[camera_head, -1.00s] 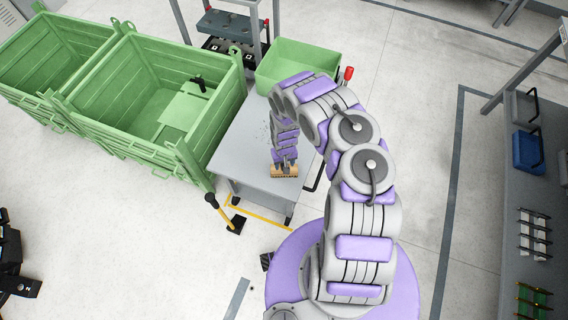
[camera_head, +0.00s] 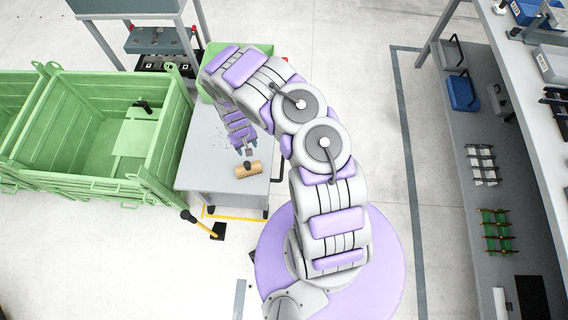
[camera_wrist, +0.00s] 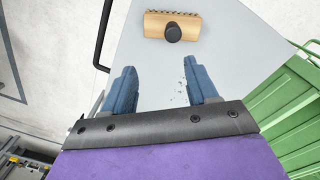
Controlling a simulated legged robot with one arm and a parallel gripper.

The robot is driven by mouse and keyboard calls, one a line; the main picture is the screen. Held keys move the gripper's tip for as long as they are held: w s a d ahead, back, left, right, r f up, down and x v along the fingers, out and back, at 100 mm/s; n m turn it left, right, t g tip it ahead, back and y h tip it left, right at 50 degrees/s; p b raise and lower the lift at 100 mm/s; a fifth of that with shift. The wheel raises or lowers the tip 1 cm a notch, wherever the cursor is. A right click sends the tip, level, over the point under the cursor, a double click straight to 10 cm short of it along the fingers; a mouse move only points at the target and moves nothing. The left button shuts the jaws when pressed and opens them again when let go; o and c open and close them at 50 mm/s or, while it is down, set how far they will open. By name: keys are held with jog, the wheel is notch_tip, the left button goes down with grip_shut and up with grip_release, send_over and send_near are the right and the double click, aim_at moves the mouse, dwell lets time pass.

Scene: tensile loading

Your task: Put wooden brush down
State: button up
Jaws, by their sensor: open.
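The wooden brush (camera_head: 248,170) lies on the grey table (camera_head: 207,158) near its front edge, with a dark round knob on top. In the wrist view the brush (camera_wrist: 172,25) is beyond my fingertips, with its bristles along the far side and its knob toward me. My gripper (camera_head: 232,150) is just behind the brush in the head view, apart from it. In the wrist view my gripper (camera_wrist: 160,70) has its two blue fingers spread wide with nothing between them but tabletop.
Green metal crates (camera_head: 160,127) stand left of the table. A green bin (camera_head: 207,52) is at the table's back, partly hidden by my arm. Small dark specks lie on the tabletop. A shelf with a blue bin (camera_head: 461,92) is at the right.

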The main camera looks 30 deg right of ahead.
jog(key=s+d+r+m, duration=0.1)
jog(key=s+d+r, duration=0.1)
jog(key=r, duration=0.8)
jog(key=s+d+r+h, duration=0.1)
jog(key=s+d+r, duration=0.1)
jog(key=r, duration=0.8)
jog(key=s+d+r+m, duration=0.1)
jog(key=s+d+r, duration=0.1)
jog(key=r, duration=0.8)
jog(key=s+a+r, duration=0.2)
jog(key=s+r, duration=0.4)
jog(key=s, duration=0.3)
jog(key=s+a+r+n+g+y, duration=0.1)
jog(key=s+a+r, duration=0.2)
jog(key=s+r, duration=0.3)
jog(key=s+a+r, duration=0.3)
jog(key=s+r, duration=0.3)
jog(key=s, duration=0.7)
jog(key=shift+s+n+g, duration=0.3)
jog(key=shift+s+n, duration=0.1)
jog(key=shift+f, duration=0.1)
